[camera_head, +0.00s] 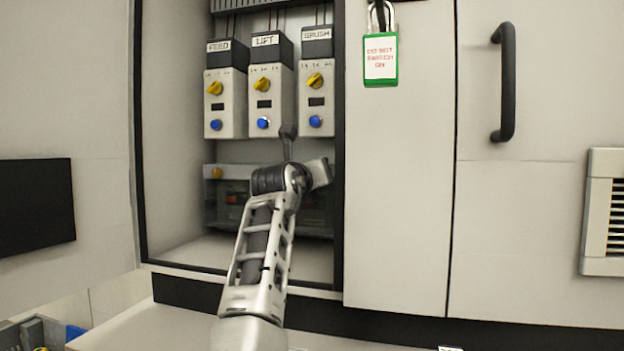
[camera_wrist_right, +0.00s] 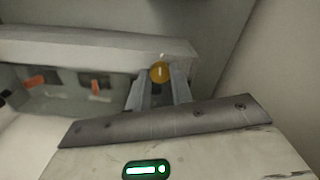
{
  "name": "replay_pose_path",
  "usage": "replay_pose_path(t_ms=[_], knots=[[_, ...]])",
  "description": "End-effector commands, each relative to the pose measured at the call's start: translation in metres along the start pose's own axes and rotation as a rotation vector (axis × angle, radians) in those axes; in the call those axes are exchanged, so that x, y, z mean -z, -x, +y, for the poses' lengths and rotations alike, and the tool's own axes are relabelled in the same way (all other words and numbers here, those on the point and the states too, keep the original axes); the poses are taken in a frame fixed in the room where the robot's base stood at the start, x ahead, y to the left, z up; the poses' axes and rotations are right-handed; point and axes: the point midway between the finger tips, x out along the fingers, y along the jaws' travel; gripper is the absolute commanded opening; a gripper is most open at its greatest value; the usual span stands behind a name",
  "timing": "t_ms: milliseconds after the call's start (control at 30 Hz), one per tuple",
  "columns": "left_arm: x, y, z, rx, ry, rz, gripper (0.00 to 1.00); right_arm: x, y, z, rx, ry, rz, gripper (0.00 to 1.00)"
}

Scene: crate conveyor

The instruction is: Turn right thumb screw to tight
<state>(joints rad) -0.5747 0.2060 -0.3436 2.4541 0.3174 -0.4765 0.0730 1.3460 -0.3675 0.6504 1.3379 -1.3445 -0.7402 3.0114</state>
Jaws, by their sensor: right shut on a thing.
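My right gripper (camera_wrist_right: 160,84) is shut on this screw, one finger on each side. In the head view my right arm reaches into the cabinet and hides the screw and the fingertips. My left gripper is in neither view. Any tight mark beside the right screw is too small or hidden to read.
Three breaker units labelled FEED (camera_head: 226,95), LIFT (camera_head: 271,95) and BRUSH (camera_head: 316,95) hang above, with yellow knobs and blue buttons. The cabinet's side wall stands close to the right of my gripper. A green padlock tag (camera_head: 380,60) hangs on the right panel.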

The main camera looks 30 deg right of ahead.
Motion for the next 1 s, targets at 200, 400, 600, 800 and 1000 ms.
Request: replay_pose_path(t_ms=[200,400,600,800,1000], knots=[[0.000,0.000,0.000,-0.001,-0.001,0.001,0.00,0.002,0.000,0.001,-0.002,0.002,0.005,0.00],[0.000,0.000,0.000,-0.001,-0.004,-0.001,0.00,0.001,0.000,0.001,-0.002,0.002,0.004,0.44],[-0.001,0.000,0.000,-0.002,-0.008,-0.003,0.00,0.001,0.001,0.001,-0.001,0.002,0.002,0.44],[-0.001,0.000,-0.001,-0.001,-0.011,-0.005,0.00,0.001,0.022,0.001,-0.001,0.002,0.002,0.44],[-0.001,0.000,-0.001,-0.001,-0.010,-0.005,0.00,0.001,0.064,0.001,0.001,0.004,-0.001,0.44]])
